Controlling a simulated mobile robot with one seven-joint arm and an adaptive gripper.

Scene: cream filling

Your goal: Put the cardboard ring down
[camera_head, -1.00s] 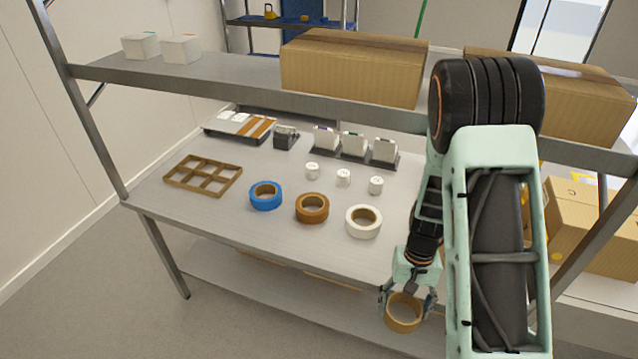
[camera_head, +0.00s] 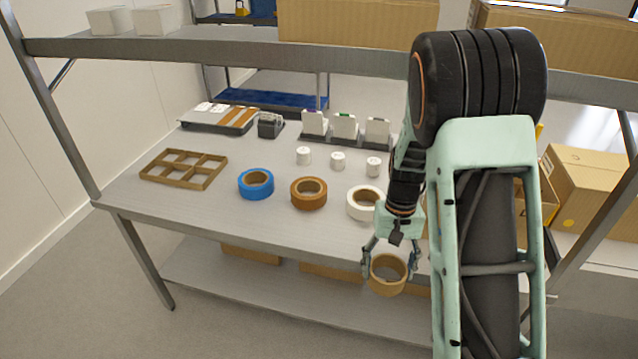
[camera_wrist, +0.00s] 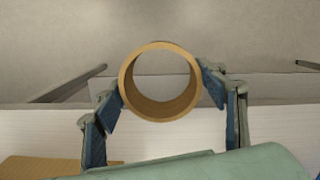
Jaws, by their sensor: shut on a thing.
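My gripper (camera_head: 389,262) is shut on a tan cardboard ring (camera_head: 388,286), holding it around its outer sides in front of the table's front edge. In the wrist view the cardboard ring (camera_wrist: 126,85) sits between the two blue-padded fingers, its round opening facing the camera. The ring hangs in the air, apart from the metal table (camera_head: 225,225). A white tape roll (camera_head: 356,206) on the table is partly hidden behind my arm. An orange-brown tape roll (camera_head: 309,203) and a blue tape roll (camera_head: 256,194) stand in a row to its left.
A wooden divided tray (camera_head: 184,182) lies at the table's left. Several small white cylinders, including one (camera_head: 338,161), stand behind the rolls. Dark holders with white cards (camera_head: 344,127) stand at the back. An upper shelf (camera_head: 230,45) spans above the table. Bare tabletop lies in front of the rolls.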

